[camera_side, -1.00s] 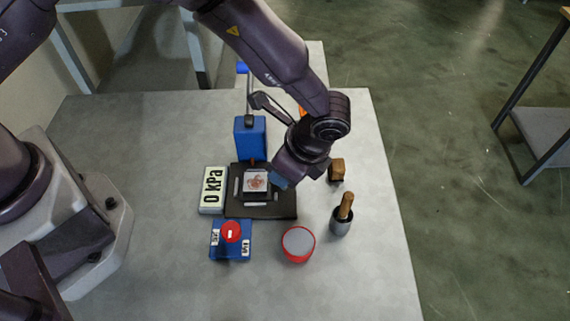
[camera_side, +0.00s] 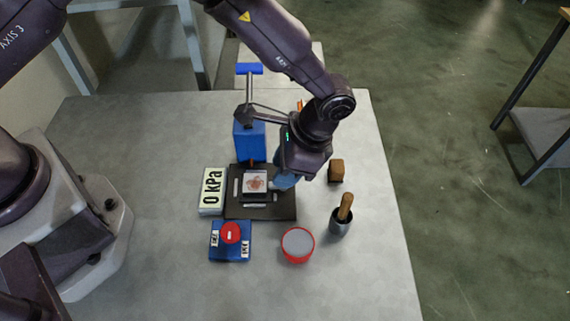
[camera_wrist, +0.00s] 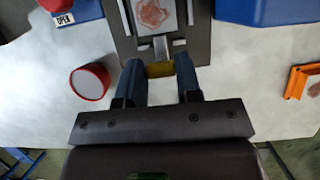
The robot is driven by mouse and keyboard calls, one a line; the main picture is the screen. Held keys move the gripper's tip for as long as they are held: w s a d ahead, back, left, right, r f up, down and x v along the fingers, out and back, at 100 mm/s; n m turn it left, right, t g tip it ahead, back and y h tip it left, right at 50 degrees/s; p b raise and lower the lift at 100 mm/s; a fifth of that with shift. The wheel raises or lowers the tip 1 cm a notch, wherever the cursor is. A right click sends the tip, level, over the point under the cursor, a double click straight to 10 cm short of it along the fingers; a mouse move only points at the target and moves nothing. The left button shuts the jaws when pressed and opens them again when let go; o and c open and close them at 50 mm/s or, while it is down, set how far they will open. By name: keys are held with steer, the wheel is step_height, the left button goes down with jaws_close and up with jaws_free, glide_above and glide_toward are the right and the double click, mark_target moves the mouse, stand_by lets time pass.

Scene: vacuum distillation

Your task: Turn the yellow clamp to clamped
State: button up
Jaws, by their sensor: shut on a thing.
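The yellow clamp (camera_wrist: 160,70) shows in the wrist view at the near end of a black plate (camera_wrist: 192,48). The fingers of my gripper (camera_wrist: 159,72) stand on either side of it and are shut on it. In the side view my gripper (camera_side: 284,181) is low at the right edge of the black plate (camera_side: 270,211), and the clamp is hidden there. A clear piece with a reddish-brown patch (camera_side: 255,183) sits on the middle of the plate. It also shows in the wrist view (camera_wrist: 152,13).
A "0 kPa" display (camera_side: 212,189) and a blue box with a red knob (camera_side: 231,233) stand left and front. A blue stand (camera_side: 249,143) is behind.

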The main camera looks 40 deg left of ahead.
stand_by(0.3)
steer(key=o, duration=0.9)
steer(key=v, duration=1.3)
steer(key=shift+s+r, duration=0.1)
steer(key=s+a+r+n+t+h, duration=0.1)
steer(key=s+a+r+n+t, duration=0.2)
steer(key=s+a+r, duration=0.3)
steer(key=s+a+r+n+t+h, duration=0.1)
steer(key=s+a+r+n+t, duration=0.2)
steer(key=a, duration=0.7)
steer(key=s+a+r+n+t+h, duration=0.1)
steer(key=s+a+r+n+t, duration=0.1)
steer(key=s+a+r, duration=0.6)
steer(key=shift+s+a+r+n+t, duration=0.15)
steer(key=shift+s+n+t, duration=0.1)
steer(key=shift+s, duration=0.25)
steer(key=shift+s+a+r+n+t, duration=0.15)
steer(key=shift+s+r+t, duration=0.1)
steer(key=shift+s, duration=0.25)
